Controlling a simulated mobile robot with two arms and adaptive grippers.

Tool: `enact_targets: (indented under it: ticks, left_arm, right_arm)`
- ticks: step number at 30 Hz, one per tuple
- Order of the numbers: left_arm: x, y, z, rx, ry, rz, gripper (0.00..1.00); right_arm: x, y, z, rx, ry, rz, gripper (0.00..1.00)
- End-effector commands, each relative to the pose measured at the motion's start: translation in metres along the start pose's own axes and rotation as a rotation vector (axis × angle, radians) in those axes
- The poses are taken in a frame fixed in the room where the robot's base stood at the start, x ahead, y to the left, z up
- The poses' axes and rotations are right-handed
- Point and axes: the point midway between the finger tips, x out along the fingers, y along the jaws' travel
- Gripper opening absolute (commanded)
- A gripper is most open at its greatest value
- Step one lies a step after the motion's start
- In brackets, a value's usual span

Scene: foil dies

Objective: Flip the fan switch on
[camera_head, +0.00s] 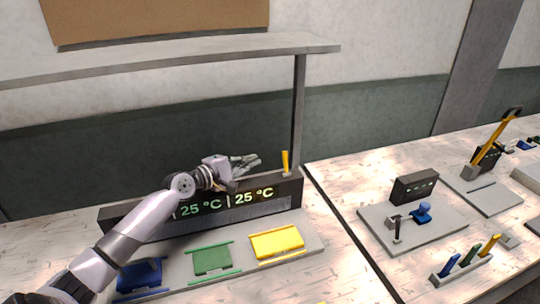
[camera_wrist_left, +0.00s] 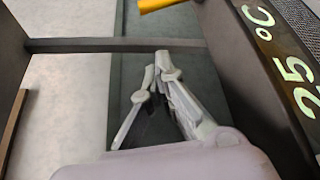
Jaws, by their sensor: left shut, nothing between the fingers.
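A yellow lever (camera_head: 285,162) stands nearly upright on the right end of the long dark display box (camera_head: 290,190), which reads 25 °C twice. It looks like the switch, but no fan label is legible. The end of a yellow piece, apparently the same lever, shows at the top edge of the left wrist view (camera_wrist_left: 160,4). My left gripper (camera_head: 257,160) is above the box, a short way left of the lever and apart from it. Its fingers (camera_wrist_left: 160,62) are together and hold nothing. My right gripper is not in view.
Blue, green (camera_head: 212,260) and yellow (camera_head: 277,242) panels lie on a grey base before the box. A grey shelf (camera_head: 170,58) on a dark post (camera_head: 299,110) stands above and behind. A second table at right carries a grey plate with a black box (camera_head: 414,186).

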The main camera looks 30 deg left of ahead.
Motion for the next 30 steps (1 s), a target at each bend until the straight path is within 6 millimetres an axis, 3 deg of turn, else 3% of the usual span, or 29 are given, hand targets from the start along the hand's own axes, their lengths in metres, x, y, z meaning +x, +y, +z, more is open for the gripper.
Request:
enact_targets:
  ticks: [5,20,30]
  left_arm:
    - [0.016,0.003,0.0,-0.003,0.0,0.003,0.0]
    - [0.099,0.001,0.001,-0.004,-0.001,0.002,0.0]
    - [0.079,0.003,0.026,0.0,-0.001,-0.001,0.0]
  right_arm:
    - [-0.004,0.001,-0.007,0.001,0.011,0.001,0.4]
    - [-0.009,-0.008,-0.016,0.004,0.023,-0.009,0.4]
    - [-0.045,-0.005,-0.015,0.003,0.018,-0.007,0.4]
